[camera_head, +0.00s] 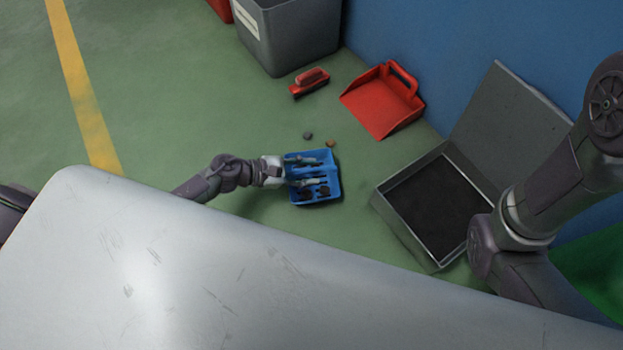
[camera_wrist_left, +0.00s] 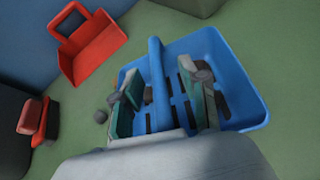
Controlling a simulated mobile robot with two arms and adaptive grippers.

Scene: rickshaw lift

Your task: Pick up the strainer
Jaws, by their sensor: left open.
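The strainer (camera_head: 329,193) is a blue slotted basket on the green floor, in the middle of the head view. In the left wrist view the strainer (camera_wrist_left: 237,82) fills the upper right, with a raised blue bar across its middle. My left gripper (camera_head: 316,172) is over the strainer in the head view. In the left wrist view my left gripper (camera_wrist_left: 166,98) is open, with one finger on each side of the bar. Whether the fingers touch the bar I cannot tell. My right arm shows at the right, but its gripper is out of view.
A red dustpan (camera_head: 377,103) and a red brush (camera_head: 309,82) lie behind the strainer. A grey bin (camera_head: 290,35) stands at the back by the blue wall. An open grey box (camera_head: 407,218) with a raised lid is at the right. Small lumps (camera_head: 308,135) lie near the strainer.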

